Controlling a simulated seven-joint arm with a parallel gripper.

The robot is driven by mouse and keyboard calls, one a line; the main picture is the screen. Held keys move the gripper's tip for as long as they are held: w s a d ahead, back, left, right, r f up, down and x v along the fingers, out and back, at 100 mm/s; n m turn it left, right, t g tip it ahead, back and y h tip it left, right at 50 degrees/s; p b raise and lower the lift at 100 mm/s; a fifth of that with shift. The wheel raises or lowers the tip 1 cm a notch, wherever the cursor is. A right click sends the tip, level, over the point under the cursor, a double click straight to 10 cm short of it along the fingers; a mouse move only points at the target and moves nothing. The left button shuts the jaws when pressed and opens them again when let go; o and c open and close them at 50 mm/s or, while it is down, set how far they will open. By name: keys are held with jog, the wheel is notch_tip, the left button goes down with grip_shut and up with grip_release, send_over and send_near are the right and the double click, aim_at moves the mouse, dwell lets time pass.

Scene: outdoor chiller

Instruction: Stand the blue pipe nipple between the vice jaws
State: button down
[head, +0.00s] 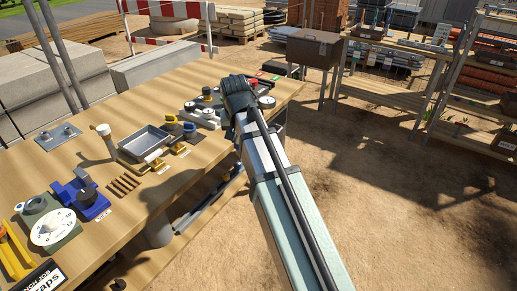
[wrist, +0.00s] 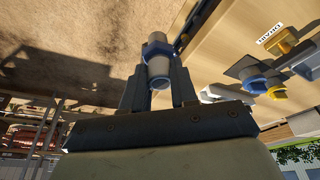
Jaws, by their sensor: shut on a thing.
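The pipe nipple (wrist: 157,65) shows in the wrist view as a pale metal tube with a blue hex band around its middle. My gripper (wrist: 158,87) is shut on it, with one dark finger on each side. In the head view my arm hides the fingers and the nipple; only the dark wrist end (head: 238,92) shows, over the far right part of the bench. The blue vice (head: 92,208) stands on the near left part of the bench, beside a small label. I cannot make out its jaw gap clearly.
A dial device (head: 53,228) and yellow handles (head: 14,252) stand left of the vice. A metal tray (head: 158,142), a wooden rack (head: 125,184), an upright post (head: 105,138) and yellow and blue fittings (head: 189,131) lie between the vice and my arm. Gauges (head: 267,102) stand behind.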

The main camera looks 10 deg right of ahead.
jog(key=a+r+n+y, duration=0.1)
jog(key=a+r+n, duration=0.1)
jog(key=a, duration=1.6)
jog(key=s+a+r+n+y, duration=0.1)
jog(key=a+n, duration=0.4)
jog(key=a, duration=1.4)
jog(key=s+a+r+n+g+y, duration=0.1)
jog(key=a+r+n, duration=0.2)
jog(key=a, duration=1.5)
jog(key=shift+s+a+n, duration=0.15)
jog(key=shift+a+n, duration=0.2)
jog(key=shift+n, duration=0.25)
jog(key=shift+r, duration=0.1)
jog(key=shift+f, duration=2.5)
jog(key=shift+f, duration=0.4)
jog(key=shift+f, duration=1.1)
jog(key=shift+f, duration=1.05)
